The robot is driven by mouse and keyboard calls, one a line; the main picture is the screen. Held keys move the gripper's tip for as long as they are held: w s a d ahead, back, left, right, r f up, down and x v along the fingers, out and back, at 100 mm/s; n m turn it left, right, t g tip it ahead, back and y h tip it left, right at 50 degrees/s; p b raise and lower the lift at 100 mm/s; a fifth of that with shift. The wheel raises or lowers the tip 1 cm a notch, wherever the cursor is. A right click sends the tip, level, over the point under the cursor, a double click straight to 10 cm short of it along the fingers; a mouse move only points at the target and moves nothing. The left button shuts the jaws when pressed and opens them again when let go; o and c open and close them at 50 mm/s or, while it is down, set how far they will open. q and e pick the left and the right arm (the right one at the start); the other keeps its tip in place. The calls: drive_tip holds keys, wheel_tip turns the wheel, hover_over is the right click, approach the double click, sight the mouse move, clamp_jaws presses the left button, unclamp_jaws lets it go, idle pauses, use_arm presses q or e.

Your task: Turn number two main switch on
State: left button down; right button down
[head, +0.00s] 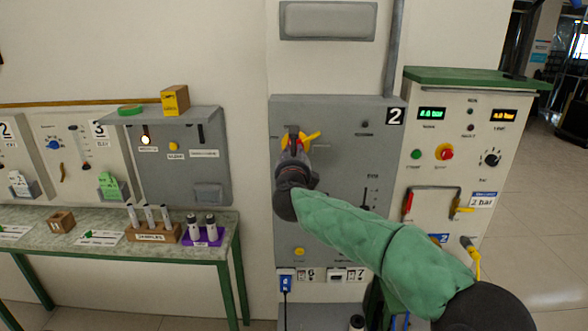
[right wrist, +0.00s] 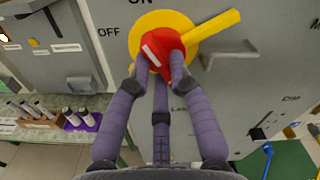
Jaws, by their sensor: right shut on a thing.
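The grey cabinet marked 2 (head: 345,150) stands in the middle of the head view. Its main switch is a red knob (right wrist: 158,48) on a round yellow plate (right wrist: 176,22), with a yellow bar sticking out to the right. In the right wrist view, OFF is printed left of the plate and ON above it. The white mark on the knob is slanted, its upper end toward the left. My right gripper (head: 293,158) is shut on the red knob, fingers on both sides of it (right wrist: 160,80). It hides much of the switch in the head view. My left gripper is out of view.
A cream cabinet (head: 462,130) with a green top, displays and buttons stands at the right. A marble-topped table (head: 100,251) with sample holders is at the left, below other wall panels.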

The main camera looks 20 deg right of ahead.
drive_tip(key=shift+a+f+m+b, duration=0.1)
drive_tip(key=shift+m+b, duration=2.95)
drive_tip(key=shift+m, duration=0.05)
drive_tip(key=c, duration=1.1)
unclamp_jaws()
